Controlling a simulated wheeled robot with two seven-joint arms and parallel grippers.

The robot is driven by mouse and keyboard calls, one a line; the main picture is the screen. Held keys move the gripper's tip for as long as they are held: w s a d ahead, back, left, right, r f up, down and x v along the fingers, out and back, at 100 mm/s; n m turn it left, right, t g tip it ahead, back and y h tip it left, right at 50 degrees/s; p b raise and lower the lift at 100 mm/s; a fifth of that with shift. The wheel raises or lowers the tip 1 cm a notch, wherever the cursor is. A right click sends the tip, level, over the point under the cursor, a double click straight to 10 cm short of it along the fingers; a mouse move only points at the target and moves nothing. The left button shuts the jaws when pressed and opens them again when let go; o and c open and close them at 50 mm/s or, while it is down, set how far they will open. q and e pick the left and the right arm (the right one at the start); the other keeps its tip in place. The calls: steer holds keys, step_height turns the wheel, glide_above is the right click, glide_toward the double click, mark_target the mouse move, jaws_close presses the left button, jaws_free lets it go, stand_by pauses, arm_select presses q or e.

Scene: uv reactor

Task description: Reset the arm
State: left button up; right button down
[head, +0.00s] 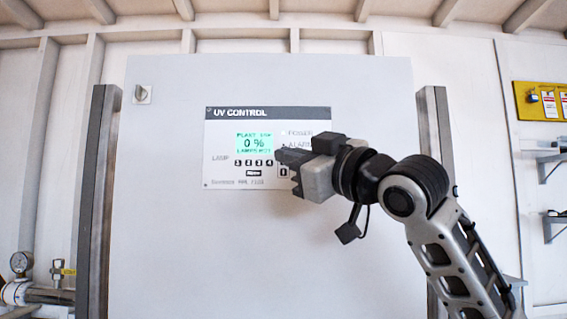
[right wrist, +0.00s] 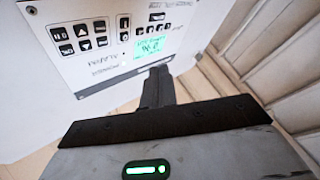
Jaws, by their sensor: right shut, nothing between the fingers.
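My right gripper (head: 280,160) is raised in front of the UV control panel (head: 222,124), its fingers shut and empty. Its fingertips cover part of the panel's right half, including some buttons. I cannot tell whether they touch the panel. In the right wrist view the shut fingers (right wrist: 158,80) point toward the panel (right wrist: 75,22), close to its green display (right wrist: 150,48). In the head view the display (head: 254,143) reads "0 %" with small text above and below. Numbered lamp buttons (head: 254,163) sit under it. My left gripper is out of view.
The panel is on a large pale cabinet (head: 170,240) between two dark metal posts (head: 98,180). A rotary switch (head: 142,93) is at the cabinet's upper left. A gauge with piping (head: 21,262) is at lower left. A yellow tag board (head: 540,100) hangs on the right wall.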

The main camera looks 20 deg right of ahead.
stand_by(0.5)
step_height(320, 180, down, 36)
steer(key=w+a+f+m+g+h, duration=0.1)
steer(key=a+m+g+h, duration=0.1)
steer(key=m+g+h, duration=0.3)
steer(key=s+d+f+m+g+h, duration=0.1)
steer(key=s+f+g, duration=0.1)
steer(key=s+f, duration=0.45)
steer(key=s+d+f+g+h, duration=0.1)
steer(key=s+f+g, duration=0.2)
steer(key=f, duration=0.6)
steer(key=s+d+f+m+g+h, duration=0.1)
steer(key=s+d+f+m+g, duration=0.15)
steer(key=s+f, duration=0.55)
steer(key=s+d+f+m+g+h, duration=0.1)
steer(key=s+f+g, duration=0.25)
steer(key=s, duration=0.85)
steer(key=w+a+f+t+y, duration=0.2)
steer(key=w+a+f+t, duration=0.2)
steer(key=w+a+t, duration=0.2)
steer(key=shift+w+n+t+y, duration=0.2)
steer(key=shift+n+t+y, duration=0.2)
steer(key=shift+t, duration=0.5)
